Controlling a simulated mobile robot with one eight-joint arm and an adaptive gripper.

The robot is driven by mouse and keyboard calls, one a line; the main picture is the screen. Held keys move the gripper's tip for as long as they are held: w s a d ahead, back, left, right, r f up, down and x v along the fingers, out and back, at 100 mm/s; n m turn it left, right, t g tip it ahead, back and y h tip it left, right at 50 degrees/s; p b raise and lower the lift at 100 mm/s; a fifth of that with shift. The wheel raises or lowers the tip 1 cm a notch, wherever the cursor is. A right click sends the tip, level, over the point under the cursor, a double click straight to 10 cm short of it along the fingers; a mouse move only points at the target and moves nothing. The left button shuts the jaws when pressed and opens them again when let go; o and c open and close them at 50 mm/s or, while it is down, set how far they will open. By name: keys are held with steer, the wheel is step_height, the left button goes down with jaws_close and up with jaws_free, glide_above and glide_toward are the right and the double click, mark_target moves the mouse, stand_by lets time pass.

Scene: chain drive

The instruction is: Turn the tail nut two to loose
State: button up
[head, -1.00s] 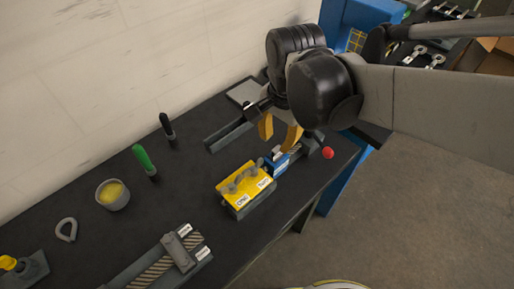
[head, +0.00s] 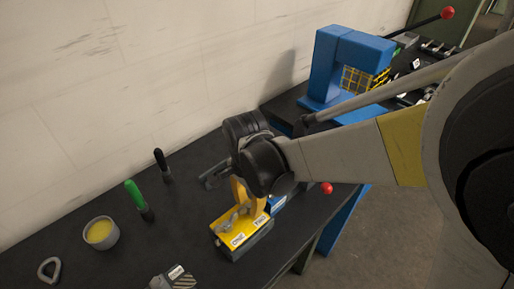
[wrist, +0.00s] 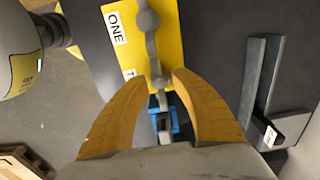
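The yellow-topped block (head: 228,227) carries white labels ONE (head: 238,239) and TWO (head: 261,221). Grey nut-like parts (wrist: 147,22) run along its top in the wrist view. The one by the TWO label, which I take as tail nut two (wrist: 158,82), lies between my fingertips. My gripper (wrist: 160,76) is open, with its two orange fingers apart on either side of that part; I cannot tell whether they touch it. The gripper (head: 243,193) hangs over the block in the head view. The TWO label is partly hidden by a finger in the wrist view.
A blue part (head: 280,200) adjoins the block, and a red ball knob (head: 327,188) is near the table edge. A green-handled tool (head: 137,198), a black-handled tool (head: 161,164) and a cup (head: 101,233) stand to the left. A blue press frame (head: 325,65) stands behind.

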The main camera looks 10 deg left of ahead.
steer(key=shift+f, duration=0.2)
steer(key=shift+c, duration=0.4)
jaws_close()
